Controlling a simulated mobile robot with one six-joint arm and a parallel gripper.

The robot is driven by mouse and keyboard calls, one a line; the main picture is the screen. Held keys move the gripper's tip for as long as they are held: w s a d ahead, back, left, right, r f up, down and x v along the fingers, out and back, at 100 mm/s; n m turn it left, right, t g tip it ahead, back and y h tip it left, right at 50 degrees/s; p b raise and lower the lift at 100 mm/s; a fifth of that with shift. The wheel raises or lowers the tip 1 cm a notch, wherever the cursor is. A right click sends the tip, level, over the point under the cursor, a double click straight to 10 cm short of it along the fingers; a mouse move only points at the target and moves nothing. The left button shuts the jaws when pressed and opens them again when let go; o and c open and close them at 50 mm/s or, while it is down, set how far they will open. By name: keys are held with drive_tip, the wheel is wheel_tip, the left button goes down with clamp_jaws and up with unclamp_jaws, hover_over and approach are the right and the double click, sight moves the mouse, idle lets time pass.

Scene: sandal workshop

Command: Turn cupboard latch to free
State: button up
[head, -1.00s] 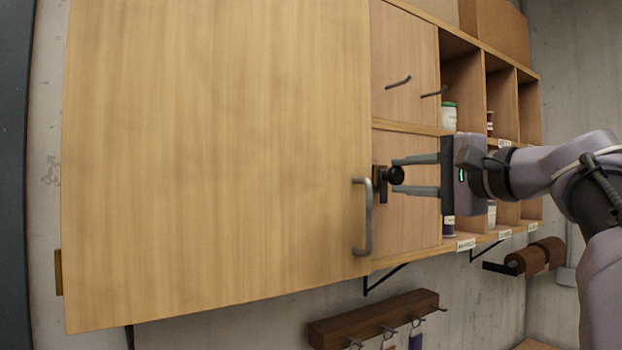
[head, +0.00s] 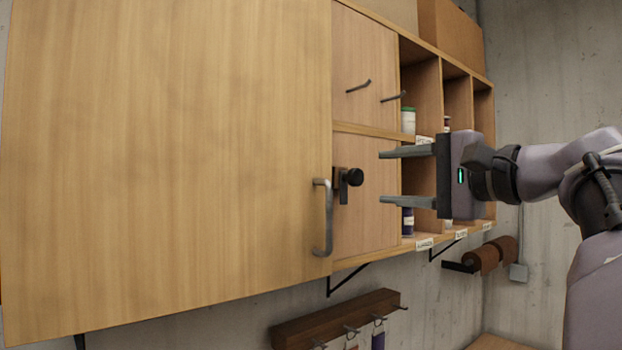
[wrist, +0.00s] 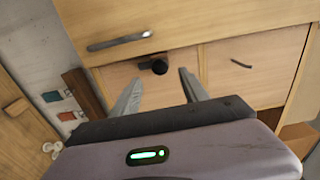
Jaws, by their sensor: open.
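The cupboard latch (head: 345,182) is a black plate with a round black knob (head: 355,177), at the right edge of the large wooden cupboard door (head: 170,150). In the wrist view the knob (wrist: 159,67) shows ahead, between the lines of my fingers. My gripper (head: 382,177) is open and empty, a short gap to the right of the knob in the head view, its two fingers above and below the knob's height. It also shows in the wrist view (wrist: 156,80). The door's grey bar handle (head: 328,218) is just left of and below the latch.
Open cubbies (head: 424,80) with jars (head: 408,121) and labels lie behind my gripper. Two small hooks (head: 358,87) stick out above the latch. A dark hook rail (head: 340,318) with hanging items is below, and brown rolls (head: 488,257) are at lower right.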

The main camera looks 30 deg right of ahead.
drive_tip(key=s, duration=1.1)
drive_tip(key=shift+s+d, duration=0.15)
drive_tip(key=shift+d, duration=0.3)
